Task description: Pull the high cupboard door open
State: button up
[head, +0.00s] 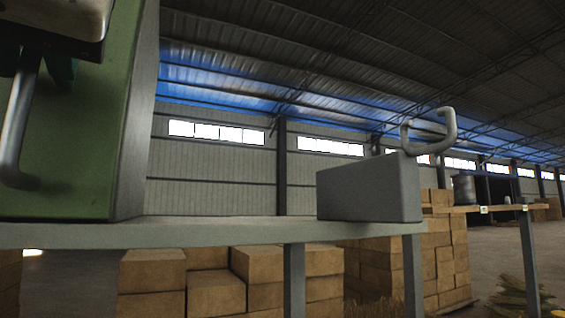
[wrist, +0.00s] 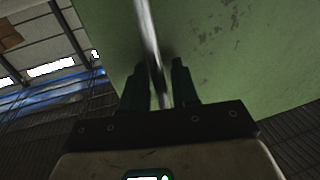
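The green cupboard door (head: 75,130) fills the left of the head view, above a pale ledge, and looks closed. A silver bar handle (head: 17,125) stands out from it. In the wrist view the same door (wrist: 235,45) fills the middle and right, with the handle (wrist: 147,30) running down between my fingers. My gripper (head: 36,62) is at the upper left of the head view, at the handle's upper part. In the wrist view my gripper (wrist: 159,72) has one dark finger on each side of the bar, with a narrow gap at the right finger. Contact is unclear.
The pale ledge (head: 190,233) runs under the cupboard. A grey box (head: 375,192) with a metal loop handle (head: 448,130) stands at its right end. Stacked brown boxes (head: 215,292) are behind and below. A wooden table (head: 505,207) stands farther right. Floor beyond looks open.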

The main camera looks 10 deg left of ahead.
grip_shut()
jog(key=shift+s, duration=0.1)
dwell(0.3)
